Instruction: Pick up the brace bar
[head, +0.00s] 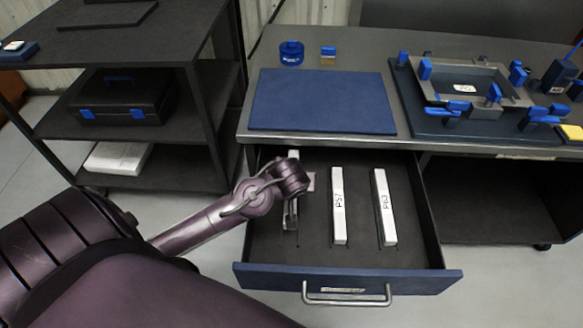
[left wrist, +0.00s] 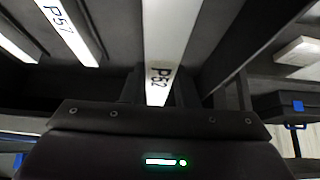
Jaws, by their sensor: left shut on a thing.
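My left gripper (head: 291,212) reaches down into the open drawer at its left side. It is shut on a white brace bar marked P52 (left wrist: 172,45), whose near end sits between the fingers in the left wrist view. In the head view my wrist hides most of this bar; a pale end (head: 293,154) shows behind it. I cannot tell whether it is clear of the drawer floor. Two similar white bars, P57 (head: 338,205) and P63 (head: 384,207), lie to its right in the drawer. My right gripper is not in view.
The drawer (head: 412,277) has a blue front and a metal handle. Above it, the bench (head: 418,141) holds a blue mat (head: 322,101) and a fixture (head: 430,92) with blue clamps. A dark shelf rack (head: 205,100) with a case (head: 122,98) stands at left.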

